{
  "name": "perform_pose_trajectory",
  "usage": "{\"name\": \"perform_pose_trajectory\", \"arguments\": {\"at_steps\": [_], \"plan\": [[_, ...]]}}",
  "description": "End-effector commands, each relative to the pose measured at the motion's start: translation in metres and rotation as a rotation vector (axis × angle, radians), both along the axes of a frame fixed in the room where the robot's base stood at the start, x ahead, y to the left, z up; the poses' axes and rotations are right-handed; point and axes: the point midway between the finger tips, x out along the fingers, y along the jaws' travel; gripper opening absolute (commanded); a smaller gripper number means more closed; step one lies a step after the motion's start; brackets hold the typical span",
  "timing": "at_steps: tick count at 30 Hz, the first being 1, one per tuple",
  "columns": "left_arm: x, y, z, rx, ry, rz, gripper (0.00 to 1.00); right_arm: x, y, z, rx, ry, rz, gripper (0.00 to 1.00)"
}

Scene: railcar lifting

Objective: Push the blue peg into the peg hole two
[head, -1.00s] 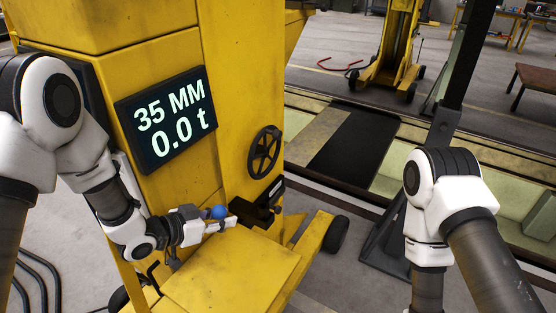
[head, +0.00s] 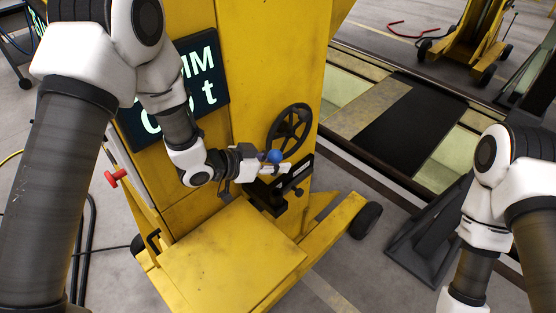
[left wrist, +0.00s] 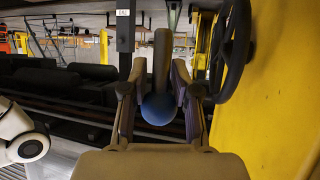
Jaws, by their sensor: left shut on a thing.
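The blue peg shows as a blue ball end (head: 274,157) at the tips of my left gripper (head: 278,168). In the left wrist view the blue ball (left wrist: 158,109) sits between the two fingers of my left gripper (left wrist: 160,95), which is shut on it. A dull grey-brown bar extends beyond the ball there. In the head view the gripper is just in front of or above a dark bracket (head: 298,187) on the yellow machine, below the handwheel. I cannot make out peg hole two, or whether the peg touches the bracket. My right gripper is out of view.
A black handwheel (head: 289,130) stands close above the gripper, and in the left wrist view (left wrist: 230,50) it is at the right. A flat yellow platform (head: 225,255) lies below. My left arm partly covers the display (head: 205,75). A red knob (head: 115,178) is at the left.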

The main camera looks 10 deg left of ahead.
Motion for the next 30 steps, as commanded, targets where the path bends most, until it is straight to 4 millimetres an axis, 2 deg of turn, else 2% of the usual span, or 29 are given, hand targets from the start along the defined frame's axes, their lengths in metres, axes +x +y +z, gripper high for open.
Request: {"name": "perform_pose_trajectory", "arguments": {"at_steps": [5,16,30], "plan": [[0.0,0.0,-0.012,0.002,-0.001,0.0,0.0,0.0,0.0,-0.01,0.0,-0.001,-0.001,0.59],[0.0,0.0,-0.053,0.002,0.0,0.0,0.0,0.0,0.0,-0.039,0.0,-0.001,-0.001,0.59],[0.0,0.0,-0.058,0.002,-0.001,0.0,0.0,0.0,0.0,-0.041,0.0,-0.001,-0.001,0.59]]}}
